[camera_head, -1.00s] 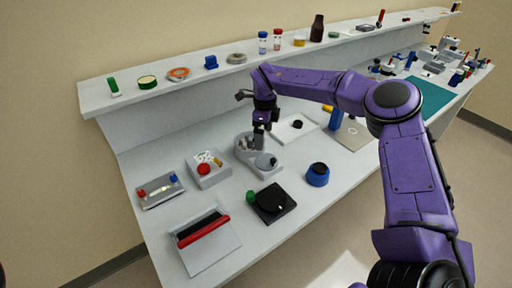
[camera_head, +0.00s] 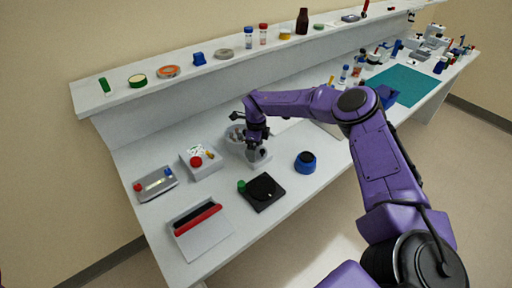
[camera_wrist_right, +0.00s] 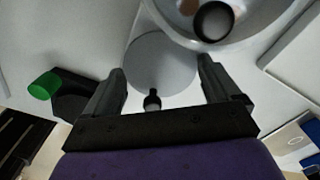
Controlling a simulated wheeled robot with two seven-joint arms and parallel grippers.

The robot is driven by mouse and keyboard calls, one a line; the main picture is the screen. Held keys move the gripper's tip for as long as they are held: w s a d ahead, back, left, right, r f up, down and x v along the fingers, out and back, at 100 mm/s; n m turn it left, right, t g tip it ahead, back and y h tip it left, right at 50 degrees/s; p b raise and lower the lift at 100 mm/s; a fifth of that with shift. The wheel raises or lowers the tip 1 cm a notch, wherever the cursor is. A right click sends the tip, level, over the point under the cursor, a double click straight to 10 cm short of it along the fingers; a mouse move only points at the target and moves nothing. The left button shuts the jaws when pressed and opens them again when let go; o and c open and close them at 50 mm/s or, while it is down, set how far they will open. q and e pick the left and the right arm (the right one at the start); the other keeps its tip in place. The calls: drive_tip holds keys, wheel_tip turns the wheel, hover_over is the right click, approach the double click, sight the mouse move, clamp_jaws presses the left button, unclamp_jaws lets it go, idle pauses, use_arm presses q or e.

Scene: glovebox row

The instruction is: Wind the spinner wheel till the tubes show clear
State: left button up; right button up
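The spinner is a light grey unit with a round bowl (camera_head: 235,133) and a flat grey wheel (camera_wrist_right: 160,62) beside it. The wheel has a small black knob (camera_wrist_right: 152,101) near its edge. In the head view my right gripper (camera_head: 257,150) is over the wheel and hides most of it. In the right wrist view my right gripper (camera_wrist_right: 160,85) is open, its two fingers spread apart on either side of the wheel and knob, touching neither as far as I can tell. The bowl (camera_wrist_right: 250,35) shows only partly, with a dark round part inside; the tubes cannot be made out. My left gripper is not in view.
A black plate with a green knob (camera_head: 263,192) and a blue round container (camera_head: 305,162) stand in front of the spinner. A grey box with a red button (camera_head: 201,161) is to its left. A shelf of bottles (camera_head: 262,42) runs behind.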

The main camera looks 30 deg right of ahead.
drive_tip(key=shift+a, duration=0.1)
drive_tip(key=shift+f+m+b, duration=0.25)
drive_tip(key=shift+m+b, duration=0.55)
drive_tip(key=shift+b, duration=0.35)
drive_tip(key=m+b, duration=0.9)
drive_tip(key=m, duration=0.1)
drive_tip(key=shift+b, duration=0.3)
drive_tip(key=shift+d+r+m+b, duration=0.2)
drive_tip(key=shift+m+b, duration=0.55)
drive_tip(key=shift+m, duration=0.35)
drive_tip(key=shift+r, duration=0.1)
drive_tip(key=o, duration=0.8)
drive_tip(key=shift+c, duration=0.2)
drive_tip(key=shift+w, duration=0.15)
